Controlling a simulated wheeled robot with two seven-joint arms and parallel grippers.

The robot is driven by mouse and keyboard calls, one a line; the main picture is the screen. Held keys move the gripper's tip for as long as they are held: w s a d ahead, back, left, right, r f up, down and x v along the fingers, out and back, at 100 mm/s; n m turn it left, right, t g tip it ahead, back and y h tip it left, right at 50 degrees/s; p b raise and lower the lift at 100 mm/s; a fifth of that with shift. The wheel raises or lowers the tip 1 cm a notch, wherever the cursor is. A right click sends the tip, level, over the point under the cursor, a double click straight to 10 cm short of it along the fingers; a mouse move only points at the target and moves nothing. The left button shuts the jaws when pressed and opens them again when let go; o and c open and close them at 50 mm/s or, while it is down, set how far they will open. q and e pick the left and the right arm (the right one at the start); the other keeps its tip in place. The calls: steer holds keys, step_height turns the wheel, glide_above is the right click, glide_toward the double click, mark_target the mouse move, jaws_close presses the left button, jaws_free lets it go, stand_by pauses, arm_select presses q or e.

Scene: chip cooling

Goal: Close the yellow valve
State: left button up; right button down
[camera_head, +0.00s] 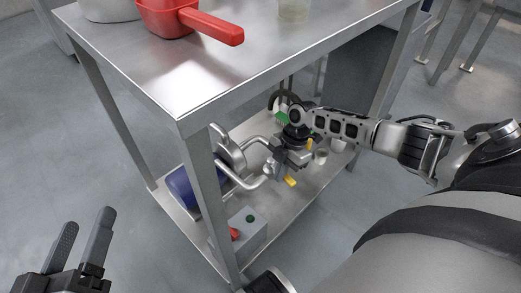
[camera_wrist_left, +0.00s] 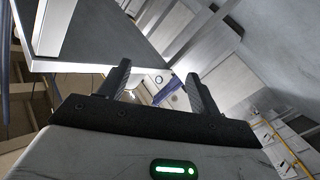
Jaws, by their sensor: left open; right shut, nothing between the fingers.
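The yellow valve handle (camera_head: 290,181) shows on the pipework on the table's lower shelf, just below my right gripper. A second small yellow part (camera_head: 309,144) shows beside that gripper. My right gripper (camera_head: 283,165) is shut and empty, pointing down among the pipes. It covers part of the valve, and I cannot tell whether it touches the yellow handle. My left gripper (camera_head: 88,218) is open and empty over the floor at lower left, away from the table. Its two spread fingers also show in the left wrist view (camera_wrist_left: 158,70).
A steel table (camera_head: 230,80) stands over the shelf; its front leg (camera_head: 207,190) is close to the pipes. A blue tank (camera_head: 183,188) and a grey box (camera_head: 250,240) with red and green buttons sit on the shelf.

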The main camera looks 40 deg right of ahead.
steer(key=shift+s+d, duration=0.2)
steer(key=shift+d, duration=0.4)
arm_select(q)
steer(key=shift+d+f, duration=0.1)
steer(key=shift+d, duration=0.05)
arm_select(e)
steer(key=shift+f, duration=0.1)
steer(key=shift+a, duration=0.1)
steer(key=a+p, duration=0.3)
steer(key=a, duration=0.1)
arm_select(q)
steer(key=shift+s+a+f+m+g+y+p, duration=0.25)
steer(key=shift+a+f+m+g+y+p, duration=0.25)
steer(key=shift+p, duration=0.35)
steer(key=shift+s+a+f+m+g+y+p, duration=0.25)
steer(key=shift+f+m+g+y+p, duration=0.25)
steer(key=shift+p, duration=0.35)
arm_select(e)
steer(key=v, duration=1)
arm_select(q)
steer(key=shift+f, duration=0.1)
arm_select(e)
steer(key=shift+s, duration=0.1)
